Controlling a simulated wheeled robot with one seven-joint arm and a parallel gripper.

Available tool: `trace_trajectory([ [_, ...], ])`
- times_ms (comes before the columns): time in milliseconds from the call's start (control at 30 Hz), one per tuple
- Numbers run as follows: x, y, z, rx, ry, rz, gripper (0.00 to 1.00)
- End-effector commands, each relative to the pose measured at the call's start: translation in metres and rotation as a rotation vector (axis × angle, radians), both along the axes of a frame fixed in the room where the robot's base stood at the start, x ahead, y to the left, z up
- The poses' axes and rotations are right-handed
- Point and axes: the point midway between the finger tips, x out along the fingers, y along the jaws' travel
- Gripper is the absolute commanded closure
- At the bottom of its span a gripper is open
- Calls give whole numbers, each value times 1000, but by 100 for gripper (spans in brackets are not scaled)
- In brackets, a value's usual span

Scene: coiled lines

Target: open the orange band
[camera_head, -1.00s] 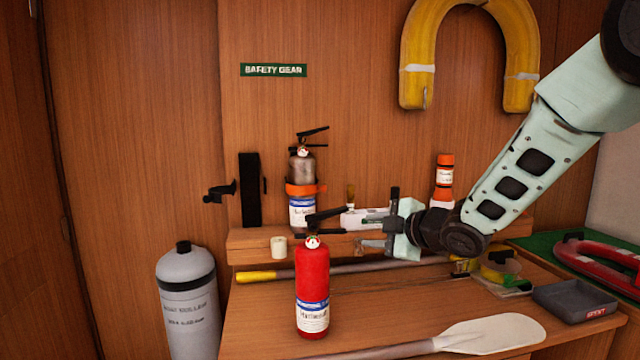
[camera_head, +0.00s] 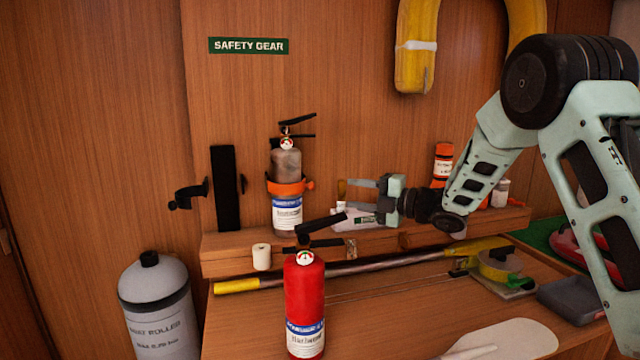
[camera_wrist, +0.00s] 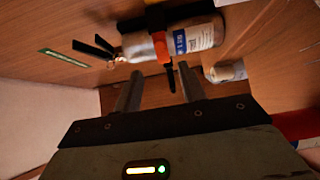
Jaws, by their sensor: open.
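The orange band (camera_head: 291,189) is wrapped around a grey fire extinguisher (camera_head: 286,165) against the wooden wall, and it looks closed. The grey extinguisher (camera_wrist: 138,47) lies across the top of that view.
A red extinguisher (camera_head: 305,305) stands on the bench in front. A black empty bracket (camera_head: 225,187) is on the wall to the left. A yellow-ended pole (camera_head: 330,268) lies below the shelf.

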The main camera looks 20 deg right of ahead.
Motion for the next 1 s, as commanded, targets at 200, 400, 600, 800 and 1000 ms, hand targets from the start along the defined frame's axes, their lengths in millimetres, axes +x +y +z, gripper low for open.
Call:
trace_trajectory([
  [200, 33, 34, 3, 0, 0, 3, 59],
  [400, 58, 59, 3, 1, -1, 2, 59],
  [600, 71, 72, 1, 1, -1, 0, 59],
  [800, 74, 75, 0, 1, 1, -1, 59],
  [1000, 74, 74, 0, 1, 1, -1, 70],
])
